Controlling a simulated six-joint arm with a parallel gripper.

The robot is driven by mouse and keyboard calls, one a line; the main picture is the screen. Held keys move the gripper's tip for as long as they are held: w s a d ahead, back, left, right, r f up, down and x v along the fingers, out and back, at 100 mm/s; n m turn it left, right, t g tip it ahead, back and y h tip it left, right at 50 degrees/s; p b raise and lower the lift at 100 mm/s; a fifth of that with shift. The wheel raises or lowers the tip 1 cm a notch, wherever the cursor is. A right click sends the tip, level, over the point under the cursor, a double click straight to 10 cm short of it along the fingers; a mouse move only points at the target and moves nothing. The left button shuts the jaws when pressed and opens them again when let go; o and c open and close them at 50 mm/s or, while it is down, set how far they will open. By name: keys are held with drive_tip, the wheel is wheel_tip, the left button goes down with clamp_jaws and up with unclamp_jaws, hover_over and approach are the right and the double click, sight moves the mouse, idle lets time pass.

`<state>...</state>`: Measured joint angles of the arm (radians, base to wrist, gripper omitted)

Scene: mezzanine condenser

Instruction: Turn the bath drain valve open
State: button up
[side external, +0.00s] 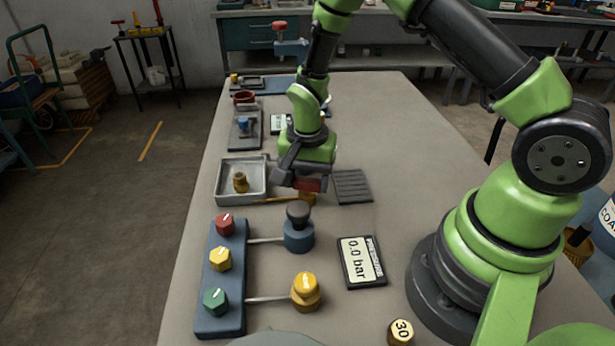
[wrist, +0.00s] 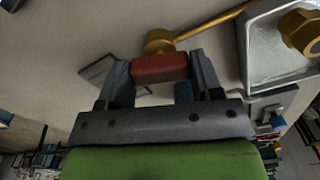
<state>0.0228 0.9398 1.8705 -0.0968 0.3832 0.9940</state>
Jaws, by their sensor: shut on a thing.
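The bath is a shallow light metal tray (side external: 219,186), with a brass fitting (side external: 240,182) inside. A brass pipe (side external: 275,201) runs along its near right side to the drain valve, whose red handle (side external: 314,185) shows beside my gripper (side external: 303,184). In the wrist view my gripper (wrist: 160,72) is shut on the red handle (wrist: 160,66), one dark finger at each end. The valve's brass body (wrist: 158,42) sits just beyond the handle, with the pipe (wrist: 210,28) leading to the tray (wrist: 247,65). The gripper hides part of the valve in the side view.
A dark ridged plate (side external: 353,187) lies right of the valve. Nearer stand a dark-topped blue valve (side external: 298,238), a yellow-topped valve (side external: 306,291), a blue knob panel (side external: 213,323) and a gauge reading 0.0 bar (side external: 360,262). More fixtures line the far left edge; the bench's far right is clear.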

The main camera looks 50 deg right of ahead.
drive_tip(key=shift+n, duration=2)
drive_tip(key=o, duration=0.9)
wheel_tip(320, 180, up, 10)
wheel_tip(320, 180, up, 9)
drive_tip(key=n+t, duration=0.1)
drive_tip(key=t, duration=0.1)
hover_over(308, 179)
drive_tip(key=s+a, duration=0.1)
drive_tip(key=s, duration=0.2)
drive_tip(key=s+r+n+t, duration=0.1)
drive_tip(key=s+r+t, duration=0.1)
drive_tip(key=s+r, duration=0.25)
drive_tip(key=s+r+n+t, duration=0.1)
drive_tip(key=s, duration=0.2)
drive_tip(key=s+a+r+n+t+y, duration=0.1)
drive_tip(key=s+r, duration=0.1)
drive_tip(key=s, duration=0.1)
drive_tip(key=s+a+r+t+y, duration=0.1)
drive_tip(key=s, duration=0.2)
drive_tip(key=shift+s+a+r+n, duration=0.15)
drive_tip(key=shift+a+n, duration=0.1)
drive_tip(key=shift+n, duration=0.15)
